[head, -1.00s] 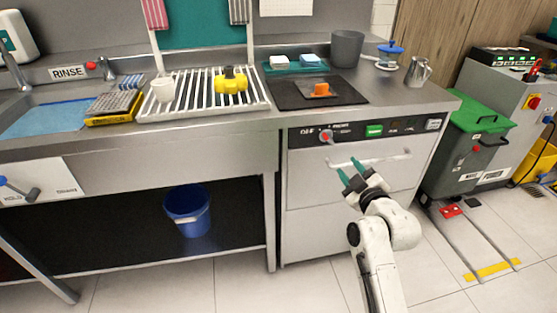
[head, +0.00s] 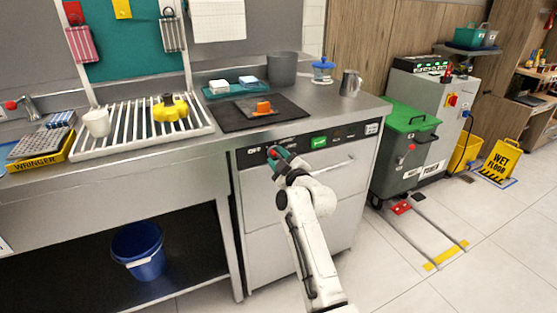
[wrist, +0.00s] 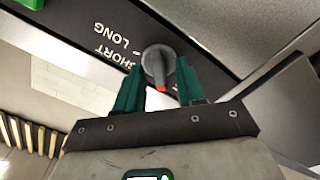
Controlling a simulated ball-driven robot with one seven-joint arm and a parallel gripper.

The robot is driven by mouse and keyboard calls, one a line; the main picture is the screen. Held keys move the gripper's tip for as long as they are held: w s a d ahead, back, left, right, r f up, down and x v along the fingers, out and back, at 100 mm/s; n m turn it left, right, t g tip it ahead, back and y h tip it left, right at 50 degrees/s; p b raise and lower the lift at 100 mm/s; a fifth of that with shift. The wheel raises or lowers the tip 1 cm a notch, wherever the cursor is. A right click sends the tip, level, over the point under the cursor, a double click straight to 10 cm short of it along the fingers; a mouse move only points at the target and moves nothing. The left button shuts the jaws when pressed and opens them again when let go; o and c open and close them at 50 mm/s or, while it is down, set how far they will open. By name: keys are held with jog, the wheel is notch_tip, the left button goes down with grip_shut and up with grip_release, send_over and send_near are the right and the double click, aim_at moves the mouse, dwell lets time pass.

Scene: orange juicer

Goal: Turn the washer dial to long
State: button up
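The washer dial (wrist: 155,62) is a dark round knob with a red pointer mark on the washer's black control strip. In the wrist view the words LONG and SHORT appear upside down to its left, and the red mark faces the lower edge, away from both words. My gripper (wrist: 158,70) has its two green fingers apart, one on each side of the dial. Whether they touch it is unclear. In the head view my gripper (head: 277,155) is at the control strip's left part and largely covers the dial.
The washer (head: 345,182) has a bar handle below the strip, close to my gripper. A black mat (head: 235,118) with an orange item lies on the counter above. A green-lidded bin (head: 400,150) stands to the right.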

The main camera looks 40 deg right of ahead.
jog(key=shift+w, duration=0.1)
jog(key=shift+c, duration=0.4)
grip_shut()
jog(key=shift+m, duration=0.4)
jog(key=m+p, duration=0.1)
jog(key=m, duration=0.3)
jog(key=shift+d+m, duration=0.1)
jog(key=shift+m, duration=0.3)
jog(key=m+p, duration=0.1)
jog(key=m, duration=0.4)
jog(key=shift+r, duration=0.1)
jog(key=m+p, duration=0.2)
jog(key=m, duration=0.4)
jog(key=shift+d+m+p, duration=0.1)
jog(key=shift+m+p, duration=0.2)
jog(key=shift+p, duration=0.05)
jog(key=m+p, duration=0.1)
jog(key=m, duration=0.2)
jog(key=shift+m, duration=0.3)
jog(key=shift+m+p, duration=0.7)
jog(key=shift+m, duration=0.8)
